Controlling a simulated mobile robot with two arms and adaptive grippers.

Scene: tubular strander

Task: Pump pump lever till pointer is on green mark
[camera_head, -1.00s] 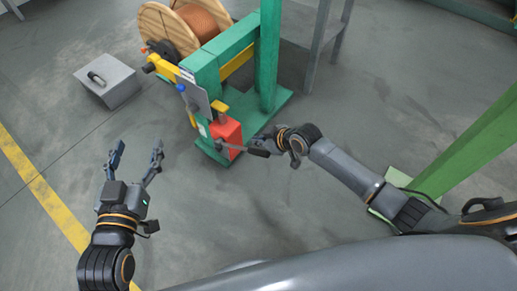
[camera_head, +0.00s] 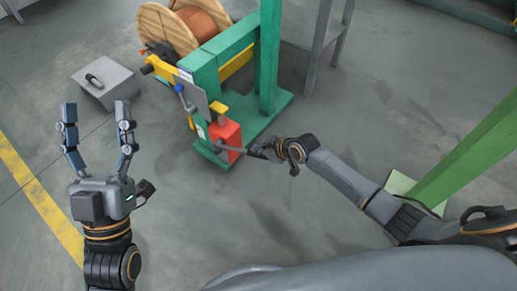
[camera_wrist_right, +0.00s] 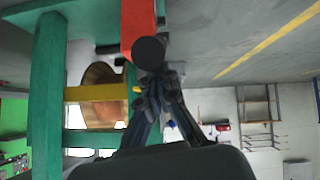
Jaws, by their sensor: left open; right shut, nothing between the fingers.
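The red pump box (camera_head: 226,137) stands at the foot of the green machine frame. A thin grey pump lever (camera_head: 233,149) sticks out of it to the right. My right gripper (camera_head: 257,150) is shut and empty at the lever's outer end. The right wrist view shows the red box (camera_wrist_right: 138,22), the lever's dark round end (camera_wrist_right: 149,52) and my shut fingers (camera_wrist_right: 157,88) just below it; I cannot tell whether they touch it. My left gripper (camera_head: 96,112) is open and empty, well left of the pump. Pointer and green mark cannot be made out.
A wooden cable spool (camera_head: 180,28) sits behind the green frame (camera_head: 228,45). A grey box (camera_head: 108,83) with a dark handle stands on the floor at left, beyond my left gripper. A green post (camera_head: 470,150) rises at right. The floor in the middle is clear.

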